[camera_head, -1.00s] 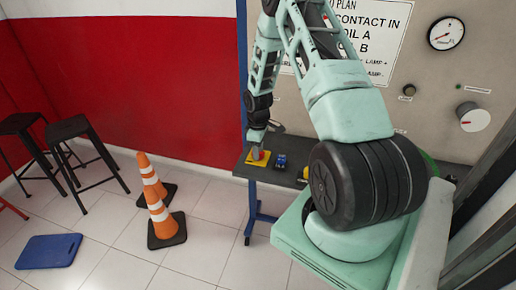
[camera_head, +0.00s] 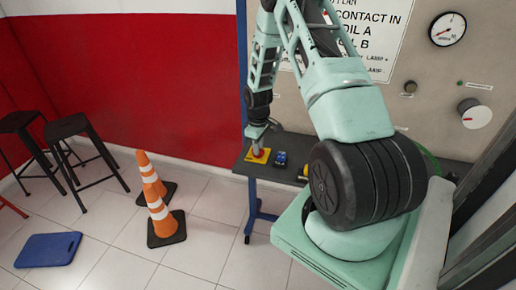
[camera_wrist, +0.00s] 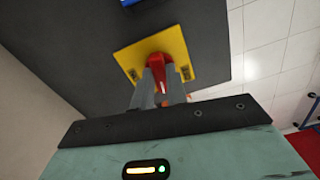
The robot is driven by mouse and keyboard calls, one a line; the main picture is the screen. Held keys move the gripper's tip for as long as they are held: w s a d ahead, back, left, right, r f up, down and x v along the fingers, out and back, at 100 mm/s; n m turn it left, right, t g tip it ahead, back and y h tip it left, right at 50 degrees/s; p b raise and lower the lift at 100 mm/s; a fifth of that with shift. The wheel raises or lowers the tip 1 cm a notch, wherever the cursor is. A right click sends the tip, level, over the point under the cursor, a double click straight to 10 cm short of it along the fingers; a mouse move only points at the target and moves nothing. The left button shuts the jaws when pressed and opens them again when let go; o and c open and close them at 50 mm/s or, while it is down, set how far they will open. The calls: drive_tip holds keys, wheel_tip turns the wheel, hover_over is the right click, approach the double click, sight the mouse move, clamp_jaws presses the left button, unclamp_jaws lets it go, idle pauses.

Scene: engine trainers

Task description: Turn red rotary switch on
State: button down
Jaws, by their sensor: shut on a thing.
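The red rotary switch (camera_wrist: 157,62) sits on a yellow plate (camera_wrist: 177,48) near the corner of a dark shelf. My gripper (camera_wrist: 160,82) is shut on the red knob, one finger on each side of it. The fingers hide the lower part of the knob. In the head view the yellow plate (camera_head: 249,157) lies at the shelf's left end, with a bit of red showing under my gripper (camera_head: 258,148). The marks on the plate are too small to read.
A blue object (camera_head: 281,158) stands on the shelf just right of the yellow plate. The panel (camera_head: 440,85) with a gauge and a white dial rises behind the shelf. Two traffic cones (camera_head: 160,215), black stools (camera_head: 72,130) and a blue board (camera_head: 48,250) are on the floor at left.

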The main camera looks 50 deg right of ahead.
drive_tip(key=m+b, duration=0.1)
drive_tip(key=m, duration=0.2)
drive_tip(key=shift+m+b, duration=0.3)
drive_tip(key=m+b, duration=0.1)
drive_tip(key=m, duration=0.3)
drive_tip(key=shift+m+b, duration=0.3)
drive_tip(key=shift+b, duration=0.05)
drive_tip(key=m+b, duration=0.1)
drive_tip(key=m, duration=0.3)
drive_tip(key=shift+m, duration=1.8)
drive_tip(key=shift+r+m, duration=0.1)
drive_tip(key=shift+m, duration=0.2)
drive_tip(key=c, duration=1.4)
unclamp_jaws()
wheel_tip(320, 180, up, 17)
drive_tip(key=b, duration=0.3)
drive_tip(key=shift+r, duration=0.15)
